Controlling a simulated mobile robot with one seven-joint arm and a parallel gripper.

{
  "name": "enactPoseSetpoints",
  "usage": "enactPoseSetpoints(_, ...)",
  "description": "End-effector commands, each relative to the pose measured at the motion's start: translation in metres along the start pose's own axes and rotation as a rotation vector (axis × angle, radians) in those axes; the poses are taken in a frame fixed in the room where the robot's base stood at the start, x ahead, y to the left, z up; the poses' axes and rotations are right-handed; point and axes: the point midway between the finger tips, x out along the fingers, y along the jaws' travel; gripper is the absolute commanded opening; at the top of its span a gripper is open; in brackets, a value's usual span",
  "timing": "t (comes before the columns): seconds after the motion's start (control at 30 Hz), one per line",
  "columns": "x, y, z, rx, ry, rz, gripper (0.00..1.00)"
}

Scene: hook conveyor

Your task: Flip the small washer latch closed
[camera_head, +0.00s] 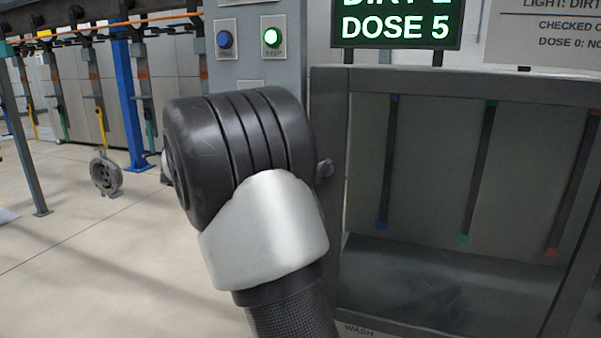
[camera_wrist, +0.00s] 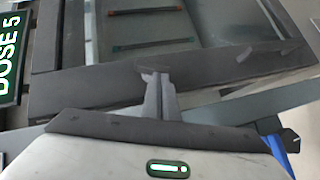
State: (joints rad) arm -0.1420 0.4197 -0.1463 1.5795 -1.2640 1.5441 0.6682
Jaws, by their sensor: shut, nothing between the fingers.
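The washer (camera_head: 328,110) is a grey cabinet with a dark frame and a glass-like front, at the right in the head view. Its frame (camera_wrist: 90,85) crosses the wrist view. My gripper (camera_wrist: 156,80) is shut and empty, with its narrow grey fingers pointing at the frame. A small dark piece shows at the fingertips; I cannot tell whether it is the latch or whether the fingers touch it. In the head view my arm hides most of the gripper. A small grey piece (camera_head: 325,169) shows beside the arm at the frame's left edge; it may be the latch or a fingertip.
A grey post (camera_head: 232,70) with a blue button (camera_head: 225,40) and a lit green button (camera_head: 272,38) stands left of the washer. A green sign (camera_head: 396,22) reads DOSE 5. Hooks hang from a conveyor rail at the left. The floor (camera_head: 90,240) at the left is mostly clear.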

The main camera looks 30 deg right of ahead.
Motion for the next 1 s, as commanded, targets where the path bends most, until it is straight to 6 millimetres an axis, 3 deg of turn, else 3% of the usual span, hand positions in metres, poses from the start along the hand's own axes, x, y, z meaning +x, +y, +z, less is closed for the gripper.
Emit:
enactPoseSetpoints(0.4,0.0048,-0.0119,0.0047,-0.206,-0.001,0.205,0.00)
enactPoseSetpoints(1.0,0.0065,-0.0138,0.0065,-0.271,-0.001,0.270,0.00)
